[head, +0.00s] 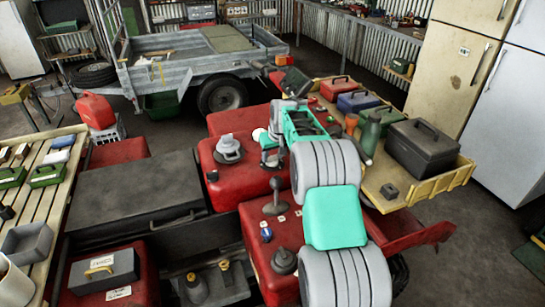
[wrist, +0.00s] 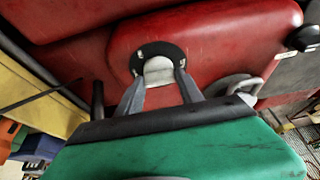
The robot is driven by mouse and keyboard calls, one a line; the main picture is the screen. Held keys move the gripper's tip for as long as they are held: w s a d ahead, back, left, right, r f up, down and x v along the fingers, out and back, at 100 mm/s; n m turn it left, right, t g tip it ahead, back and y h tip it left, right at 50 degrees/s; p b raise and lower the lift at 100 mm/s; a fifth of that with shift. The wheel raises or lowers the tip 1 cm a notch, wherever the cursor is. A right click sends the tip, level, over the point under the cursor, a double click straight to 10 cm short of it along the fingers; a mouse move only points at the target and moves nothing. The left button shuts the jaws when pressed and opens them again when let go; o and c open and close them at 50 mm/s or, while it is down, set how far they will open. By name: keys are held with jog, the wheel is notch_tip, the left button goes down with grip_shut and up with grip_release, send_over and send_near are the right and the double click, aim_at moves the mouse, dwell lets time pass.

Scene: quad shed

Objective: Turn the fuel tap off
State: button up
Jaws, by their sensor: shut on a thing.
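The fuel tap (wrist: 158,70) shows in the wrist view as a pale grey knob on a black round plate with small light marks, set in the red bodywork (wrist: 205,45). My gripper (wrist: 158,78) has a dark grey finger on either side of the knob and is shut on it. In the head view my gripper (head: 269,158) is down at the red body (head: 235,185), just right of a grey cap with a raised handle (head: 228,150). My arm and gripper hide the tap's knob there, so I cannot read its setting.
The grey cap also shows in the wrist view (wrist: 237,88), close right of my gripper. A lever (head: 275,197) and a blue knob (head: 266,234) stand nearer the camera. A yellow tray (head: 440,186) with toolboxes and bottles lies right of my arm.

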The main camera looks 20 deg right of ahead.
jog(key=o, duration=1.4)
jog(key=b+v, duration=0.1)
jog(key=v, duration=0.7)
jog(key=shift+b, duration=0.3)
jog(key=shift+f, duration=0.1)
jog(key=s+a+r, duration=0.3)
jog(key=s+a, duration=0.2)
jog(key=s, duration=0.3)
jog(key=s+a+r, duration=0.2)
jog(key=s+a, duration=0.3)
jog(key=s, duration=0.2)
jog(key=shift+g, duration=0.5)
jog(key=s+a+f, duration=0.1)
jog(key=s+f, duration=0.1)
jog(key=s, duration=0.4)
jog(key=s+a+f, duration=0.2)
jog(key=s, duration=0.5)
jog(key=s+a+f, duration=0.2)
jog(key=s, duration=0.5)
jog(key=shift+f, duration=0.15)
